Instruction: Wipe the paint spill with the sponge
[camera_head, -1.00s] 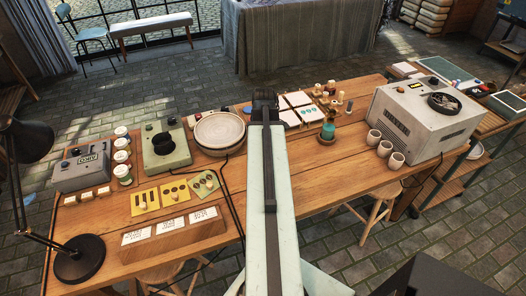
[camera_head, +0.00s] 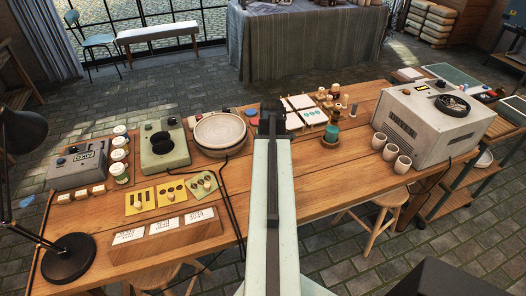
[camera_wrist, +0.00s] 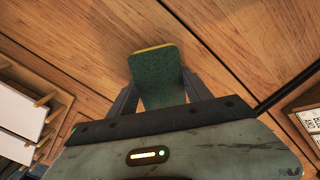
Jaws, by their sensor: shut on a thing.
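My gripper (camera_wrist: 159,90) is shut on a green sponge (camera_wrist: 157,72) with a yellow edge, in the wrist view. The sponge sticks out past the fingers over bare wooden tabletop; I cannot tell whether it touches the wood. In the head view my arm reaches across the table, and its end (camera_head: 270,112) hides the sponge. No spill shows in the wrist view.
A round pale dish (camera_head: 220,130) stands left of my arm. White tiles (camera_head: 305,110) and a green-topped jar (camera_head: 331,134) stand on the right. Farther right are several cups (camera_head: 390,151) and a grey machine (camera_head: 430,125). Bare wood lies right of my arm.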

